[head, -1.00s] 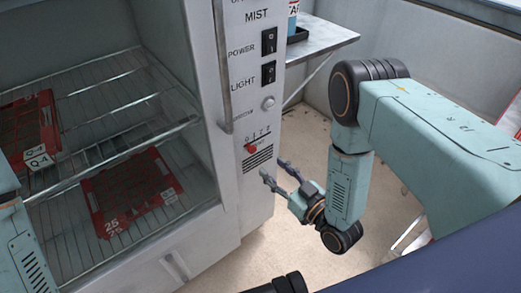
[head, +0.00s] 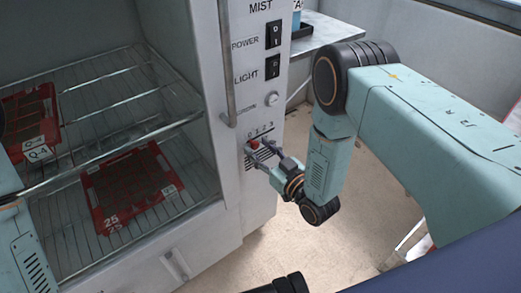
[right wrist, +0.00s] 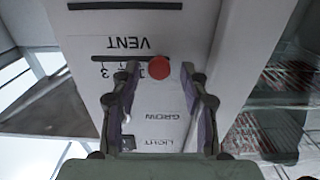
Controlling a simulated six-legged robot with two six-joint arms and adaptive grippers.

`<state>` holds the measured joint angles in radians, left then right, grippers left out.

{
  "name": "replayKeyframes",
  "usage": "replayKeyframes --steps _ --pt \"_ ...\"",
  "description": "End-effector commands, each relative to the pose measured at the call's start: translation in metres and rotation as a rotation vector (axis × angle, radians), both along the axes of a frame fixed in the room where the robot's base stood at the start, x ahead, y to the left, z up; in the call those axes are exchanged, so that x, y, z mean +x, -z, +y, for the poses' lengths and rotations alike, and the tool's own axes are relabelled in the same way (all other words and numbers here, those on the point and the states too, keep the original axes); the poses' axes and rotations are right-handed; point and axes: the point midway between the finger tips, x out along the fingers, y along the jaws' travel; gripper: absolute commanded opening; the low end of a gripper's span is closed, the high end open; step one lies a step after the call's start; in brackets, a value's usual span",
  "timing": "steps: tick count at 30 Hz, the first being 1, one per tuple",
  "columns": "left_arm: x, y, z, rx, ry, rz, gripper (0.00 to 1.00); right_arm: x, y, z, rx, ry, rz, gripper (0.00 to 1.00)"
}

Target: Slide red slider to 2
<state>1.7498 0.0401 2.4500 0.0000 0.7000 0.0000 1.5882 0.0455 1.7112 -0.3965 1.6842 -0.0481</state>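The red slider (head: 254,144) is a small round red knob on the cabinet's front panel, under the numbers 0 to 3. In the right wrist view, which shows the panel upside down, the red slider (right wrist: 158,67) sits at the right end of its dark slot, the end away from the 3. My right gripper (head: 258,147) is at the panel. In the right wrist view its open fingers (right wrist: 160,70) stand on either side of the knob, with gaps showing. The number nearest the knob is hidden. My left gripper is out of view; only part of that arm shows at the left edge.
The POWER switch (head: 273,35), LIGHT switch (head: 273,67) and a round knob (head: 271,99) sit above the slider. A vertical handle (head: 229,70) is beside them. Red trays (head: 104,215) lie on wire shelves at left. Floor right of the cabinet is clear.

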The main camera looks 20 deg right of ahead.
Motion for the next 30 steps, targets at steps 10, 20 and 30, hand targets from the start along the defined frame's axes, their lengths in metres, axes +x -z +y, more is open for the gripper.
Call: replayKeyframes --steps 10,20,30 --pt "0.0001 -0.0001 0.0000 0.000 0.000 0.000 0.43 -0.0004 0.0001 -0.0001 0.000 0.000 0.000 0.14" --pt "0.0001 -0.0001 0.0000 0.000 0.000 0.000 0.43 -0.0004 0.0000 0.0000 0.000 0.000 0.000 0.00" --pt "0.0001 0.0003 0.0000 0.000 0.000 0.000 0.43 0.0012 -0.0001 -0.0038 0.000 0.001 -0.001 0.00"
